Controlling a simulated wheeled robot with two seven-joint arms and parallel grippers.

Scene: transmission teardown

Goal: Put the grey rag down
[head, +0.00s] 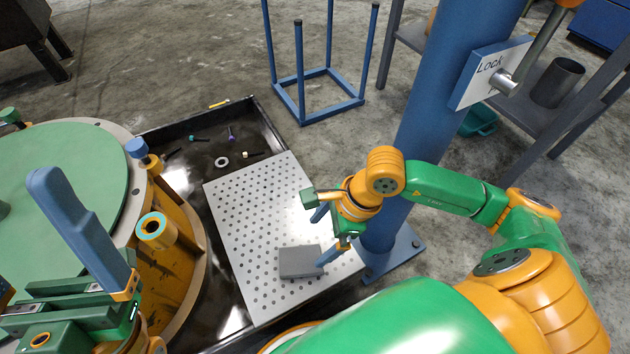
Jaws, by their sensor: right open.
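The grey rag (300,262) is a folded, flat grey block lying on the perforated light metal plate (245,215), near the plate's lower right part. My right gripper (321,235) is open, with its blue fingertips apart above the plate. One fingertip is at the rag's right edge; I cannot tell whether it touches. The other is above and beyond the rag. My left gripper (82,232) is at the lower left, in front of the round housing. One large blue finger shows clearly, so its opening is unclear.
The plate sits in a dark tray (248,104) holding several small bolts and a ring (222,162). A round orange housing with a green top (60,180) stands at left. A blue stool frame (318,100) stands beyond.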

